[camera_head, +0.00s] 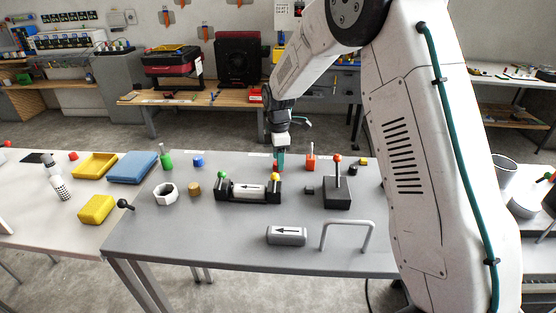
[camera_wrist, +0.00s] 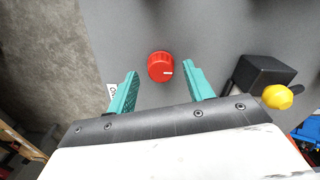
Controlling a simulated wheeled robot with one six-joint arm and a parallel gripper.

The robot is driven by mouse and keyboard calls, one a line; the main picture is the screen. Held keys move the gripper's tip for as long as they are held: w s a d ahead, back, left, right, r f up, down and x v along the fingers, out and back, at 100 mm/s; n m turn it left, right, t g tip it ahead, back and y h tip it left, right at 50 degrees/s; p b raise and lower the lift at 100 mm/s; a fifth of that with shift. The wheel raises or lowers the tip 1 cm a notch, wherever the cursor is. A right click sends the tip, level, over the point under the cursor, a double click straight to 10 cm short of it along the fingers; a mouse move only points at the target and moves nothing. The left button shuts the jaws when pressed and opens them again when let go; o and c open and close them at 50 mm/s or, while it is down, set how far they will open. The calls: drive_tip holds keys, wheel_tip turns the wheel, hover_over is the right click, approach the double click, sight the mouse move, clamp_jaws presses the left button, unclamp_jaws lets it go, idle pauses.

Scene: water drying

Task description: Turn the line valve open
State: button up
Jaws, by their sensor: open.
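A round red knob (camera_wrist: 160,66) with a white mark on its rim sits on the grey table in the wrist view. No part is labelled as the line valve, and I cannot tell if this knob is it. My gripper (camera_wrist: 158,82) is open, with one teal finger on each side of the knob and a gap to both. I cannot tell how high the fingers are above the table. In the head view my gripper (camera_head: 279,160) points down at the table's far side, and its fingers partly hide the red knob.
A black block (camera_wrist: 264,74) and a yellow ball knob (camera_wrist: 277,97) stand right of the gripper in the wrist view.

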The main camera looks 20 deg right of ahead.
drive_tip(key=shift+f, duration=0.55)
drive_tip(key=c, duration=1)
